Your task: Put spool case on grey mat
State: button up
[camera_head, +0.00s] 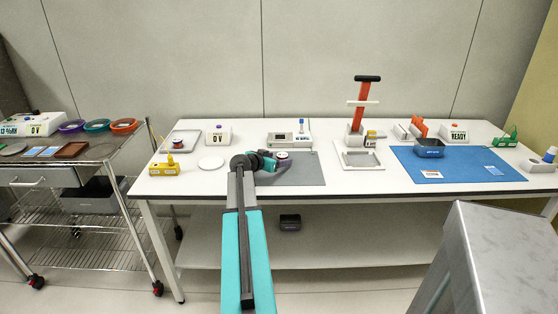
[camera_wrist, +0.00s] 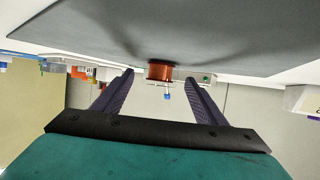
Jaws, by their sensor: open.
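The spool case (camera_head: 282,155), a small round piece with a pale rim and dark top, stands on the grey mat (camera_head: 308,173). In the wrist view, which is upside down, it shows as a copper-brown cylinder (camera_wrist: 160,70) standing on the grey mat (camera_wrist: 230,35). My gripper (camera_head: 274,163) is low over the mat, just left of the spool case. In the wrist view my gripper (camera_wrist: 160,78) is open, with one dark finger to each side of the spool case and a gap on both sides. Its teal body partly hides the mat in the head view.
Left of the mat are a white disc (camera_head: 211,163), a yellow box (camera_head: 165,168) and a grey tray (camera_head: 184,141) with another small spool. A meter (camera_head: 289,139) stands behind the mat. A red-handled press (camera_head: 360,110) and a blue mat (camera_head: 460,167) are to the right.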

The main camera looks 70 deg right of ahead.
jog(key=b+v, duration=0.1)
jog(key=v, duration=0.9)
jog(key=shift+w+a+r, duration=0.1)
jog(key=shift+r, duration=0.15)
dwell(0.5)
